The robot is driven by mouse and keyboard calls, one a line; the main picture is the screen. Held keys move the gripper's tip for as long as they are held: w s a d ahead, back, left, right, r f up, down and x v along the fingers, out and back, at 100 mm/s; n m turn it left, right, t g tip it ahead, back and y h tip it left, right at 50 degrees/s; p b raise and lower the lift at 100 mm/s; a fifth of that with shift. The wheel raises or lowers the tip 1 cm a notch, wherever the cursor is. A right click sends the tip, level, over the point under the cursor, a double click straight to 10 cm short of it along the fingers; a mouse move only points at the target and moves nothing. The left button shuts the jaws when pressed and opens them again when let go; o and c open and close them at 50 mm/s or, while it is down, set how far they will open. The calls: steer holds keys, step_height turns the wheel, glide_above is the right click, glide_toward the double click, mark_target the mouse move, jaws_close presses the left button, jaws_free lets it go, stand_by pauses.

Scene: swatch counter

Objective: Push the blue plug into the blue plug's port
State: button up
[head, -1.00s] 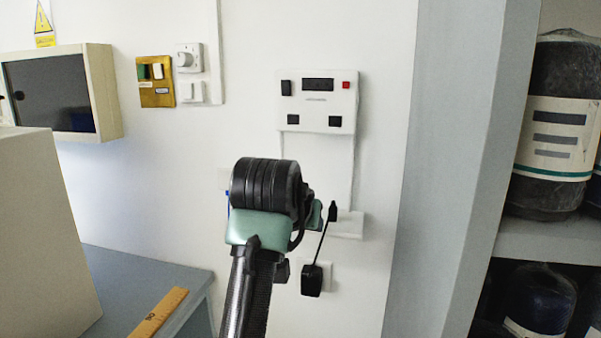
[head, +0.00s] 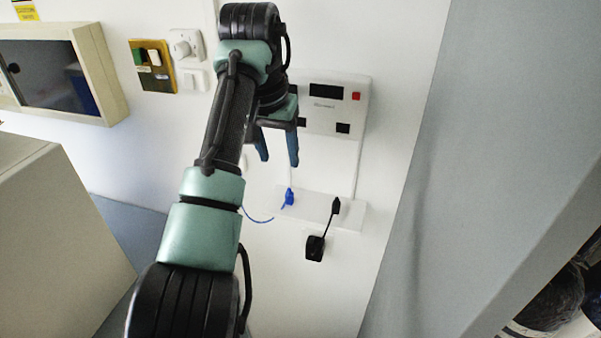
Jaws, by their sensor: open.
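The blue plug (head: 288,196) stands on the white wall ledge (head: 318,207), toward its left end. Its thin blue cable (head: 256,217) curves down and left. My gripper (head: 279,160) is open and empty, with its fingers pointing down, above the plug in the picture and apart from it. The white wall panel (head: 330,117) behind my gripper has a dark display, a red button and small black sockets. One black socket (head: 342,128) shows at its lower right. My gripper and arm partly hide the panel's left side. I cannot tell which socket is the blue plug's port.
A black plug (head: 335,206) stands on the ledge's right side, its cord running to a black adapter (head: 315,247) below. A grey cabinet side (head: 480,160) rises at the right. A beige box (head: 60,240) and an open-fronted wall box (head: 95,70) are at the left.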

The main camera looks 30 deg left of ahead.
steer(key=shift+s+a+r, duration=0.1)
steer(key=shift+r, duration=0.25)
steer(key=shift+f, duration=0.1)
steer(key=p, duration=0.3)
glide_above(289, 193)
steer(key=s, duration=0.2)
step_height(289, 193, down, 7)
steer(key=shift+f, duration=0.15)
steer(key=shift+w+f+p, duration=0.1)
steer(key=shift+f+p, duration=0.25)
steer(key=shift+p, duration=0.05)
steer(key=p+x, duration=0.1)
steer(key=x, duration=0.2)
steer(key=shift+w+d+f, duration=0.1)
steer(key=shift+w+d, duration=0.1)
steer(key=shift+d, duration=0.05)
steer(key=shift+w+a+f, duration=0.1)
steer(key=shift+w+f, duration=0.05)
steer(key=shift+f, duration=0.45)
jaws_close()
